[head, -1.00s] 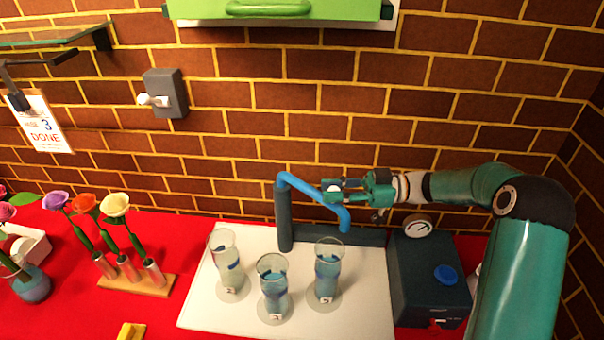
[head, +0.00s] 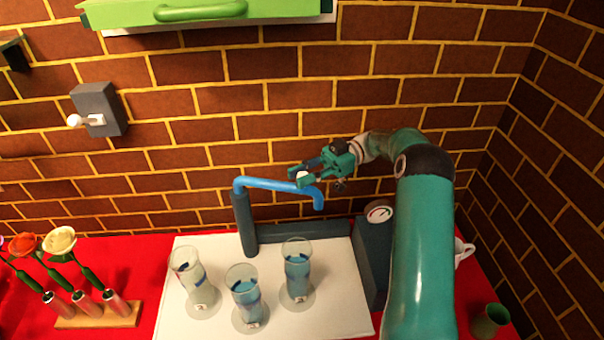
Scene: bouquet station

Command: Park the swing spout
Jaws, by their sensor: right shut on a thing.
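The blue swing spout (head: 265,184) is an angled pipe on top of a dark upright post (head: 246,226) at the back of a white board. It points right, and its bent-down tip hangs above the dark horizontal bar (head: 303,231) behind the glasses. My right gripper (head: 303,179) is shut on the spout near its outer end; the fingers partly cover the pipe. The spout tip is behind and right of the right glass. My left gripper is out of view.
A dark box with a round gauge (head: 379,213) stands right of the bar, partly behind my right arm. A white mug (head: 463,251) and a green cup (head: 490,320) are at the right. A wooden flower rack (head: 100,317) stands left. The brick wall is close behind.

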